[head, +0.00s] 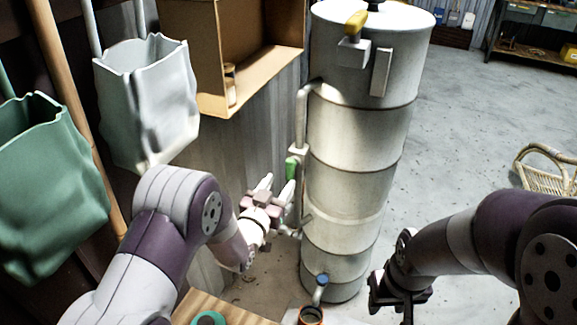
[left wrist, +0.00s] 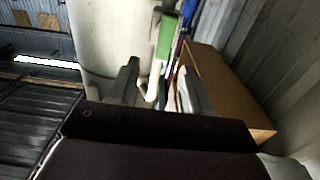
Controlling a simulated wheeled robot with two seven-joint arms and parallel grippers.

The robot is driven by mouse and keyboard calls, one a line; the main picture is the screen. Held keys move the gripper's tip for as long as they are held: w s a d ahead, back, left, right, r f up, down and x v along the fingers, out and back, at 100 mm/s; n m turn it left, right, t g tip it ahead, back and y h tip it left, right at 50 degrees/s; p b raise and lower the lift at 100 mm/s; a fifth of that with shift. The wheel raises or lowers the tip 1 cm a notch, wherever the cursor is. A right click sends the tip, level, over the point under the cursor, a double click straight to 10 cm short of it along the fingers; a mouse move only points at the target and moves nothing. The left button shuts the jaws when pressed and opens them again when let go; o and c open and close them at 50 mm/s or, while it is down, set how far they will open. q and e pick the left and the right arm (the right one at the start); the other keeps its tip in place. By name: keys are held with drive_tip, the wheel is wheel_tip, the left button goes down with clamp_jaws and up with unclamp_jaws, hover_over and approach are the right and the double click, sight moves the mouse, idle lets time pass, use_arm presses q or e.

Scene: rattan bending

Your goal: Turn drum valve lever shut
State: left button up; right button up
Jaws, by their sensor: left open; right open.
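A tall pale drum (head: 355,190) stands in the middle of the head view, with a side pipe (head: 300,120) on its left. A green lever (head: 292,168) hangs on that pipe; in the left wrist view the green lever (left wrist: 168,37) shows just beyond the fingers. My left gripper (head: 278,187) is open just below the green lever, beside the drum; its two fingers are apart in the left wrist view (left wrist: 158,88). I cannot tell if a finger touches the lever. My right gripper (head: 395,303) is open and empty, low to the right of the drum.
A yellow handle (head: 356,22) sits at the drum's top and a blue-topped tap (head: 321,281) low on it. An open wooden box (head: 220,50) and white (head: 148,100) and green bags (head: 45,185) crowd the left. The floor (head: 470,120) at right is mostly clear.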

sight(288, 168)
use_arm(q)
drive_tip(key=x, duration=0.7)
drive_tip(key=shift+w+a+f, duration=0.2)
drive_tip(key=shift+w+f, duration=0.2)
drive_tip(key=shift+w, duration=0.15)
drive_tip(key=shift+w+f, duration=0.15)
drive_tip(key=shift+w, duration=0.5)
drive_tip(key=shift+s+d+r, duration=0.1)
drive_tip(key=shift+s+r, duration=0.1)
drive_tip(key=shift+s, duration=0.1)
drive_tip(key=c, duration=0.3)
drive_tip(key=shift+s+d, duration=0.1)
drive_tip(key=c, duration=0.5)
clamp_jaws()
